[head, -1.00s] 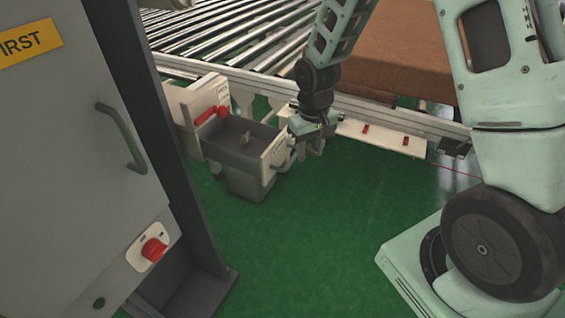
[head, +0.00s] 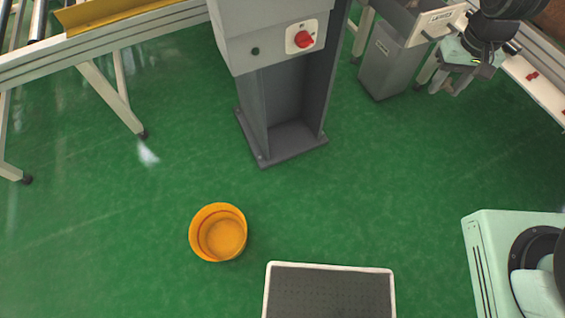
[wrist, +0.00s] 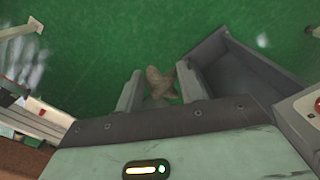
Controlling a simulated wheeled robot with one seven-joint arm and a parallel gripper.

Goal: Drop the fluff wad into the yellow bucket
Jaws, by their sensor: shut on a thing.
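The fluff wad (wrist: 161,83) is a small, lumpy, grey-brown thing in the wrist view. It sits between the two fingers of my gripper (wrist: 160,88), which is shut on it. The wad cannot be made out there. The yellow bucket (head: 196,240) stands upright on the floor, left of the middle in the head view, well away from my gripper. Its visible inside looks empty. It is not visible in the wrist view.
A grey cabinet post (head: 255,110) with a red knob stands between bucket and gripper in the head view. A white-rimmed dark mat (head: 330,267) lies right of the bucket. Green floor around the bucket is clear.

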